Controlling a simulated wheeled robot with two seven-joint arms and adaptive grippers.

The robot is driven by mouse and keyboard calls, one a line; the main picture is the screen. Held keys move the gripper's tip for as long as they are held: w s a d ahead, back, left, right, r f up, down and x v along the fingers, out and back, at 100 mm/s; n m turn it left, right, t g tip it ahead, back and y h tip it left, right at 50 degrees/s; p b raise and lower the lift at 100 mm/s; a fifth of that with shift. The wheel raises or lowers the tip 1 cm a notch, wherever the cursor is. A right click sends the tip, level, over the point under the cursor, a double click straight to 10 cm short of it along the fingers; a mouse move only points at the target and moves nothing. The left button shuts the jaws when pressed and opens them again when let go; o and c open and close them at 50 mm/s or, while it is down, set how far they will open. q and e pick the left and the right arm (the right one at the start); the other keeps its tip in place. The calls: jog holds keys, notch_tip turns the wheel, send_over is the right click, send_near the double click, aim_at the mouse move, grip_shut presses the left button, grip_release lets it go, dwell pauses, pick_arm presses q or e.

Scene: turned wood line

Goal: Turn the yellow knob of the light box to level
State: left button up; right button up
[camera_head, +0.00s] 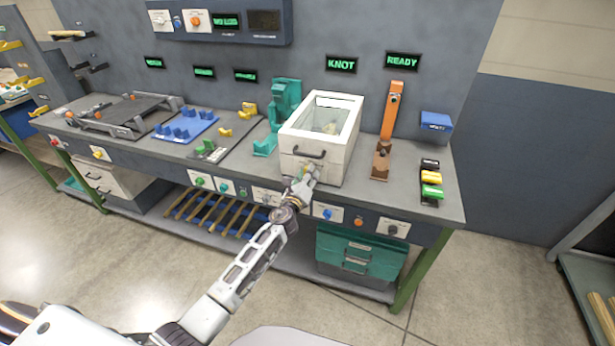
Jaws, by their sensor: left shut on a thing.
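The light box (296,137) is a white box with a glass top, standing on the workbench. A dark handle (309,153) is on its front face. My left gripper (308,174) is at the lower front of the box, below the handle. It is shut on a small yellowish part there, which looks like the yellow knob. The fingers hide most of the knob, so its angle cannot be read. A small pale object (331,127) shows through the glass. My right gripper is not in view.
An orange upright stand (391,117) is right of the box, with coloured blocks (432,178) farther right. A teal fixture (285,99) stands close on the left. A blue tray (185,128) lies farther left. Lit signs on the wall read KNOT (341,64) and READY (403,61).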

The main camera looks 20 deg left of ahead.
pick_arm(q)
jog(key=shift+f+n, duration=0.1)
jog(key=shift+n, duration=0.7)
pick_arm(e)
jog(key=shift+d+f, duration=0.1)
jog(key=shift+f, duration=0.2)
pick_arm(q)
jog(key=n+b, duration=0.2)
jog(key=n, duration=0.5)
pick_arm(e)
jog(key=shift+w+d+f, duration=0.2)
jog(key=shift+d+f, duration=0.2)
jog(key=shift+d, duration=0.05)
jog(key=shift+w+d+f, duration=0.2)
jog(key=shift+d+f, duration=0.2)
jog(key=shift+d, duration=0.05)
pick_arm(q)
jog(key=shift+n, duration=0.6)
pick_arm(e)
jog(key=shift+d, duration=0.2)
pick_arm(q)
jog(key=o, duration=1)
jog(key=shift+o, duration=0.2)
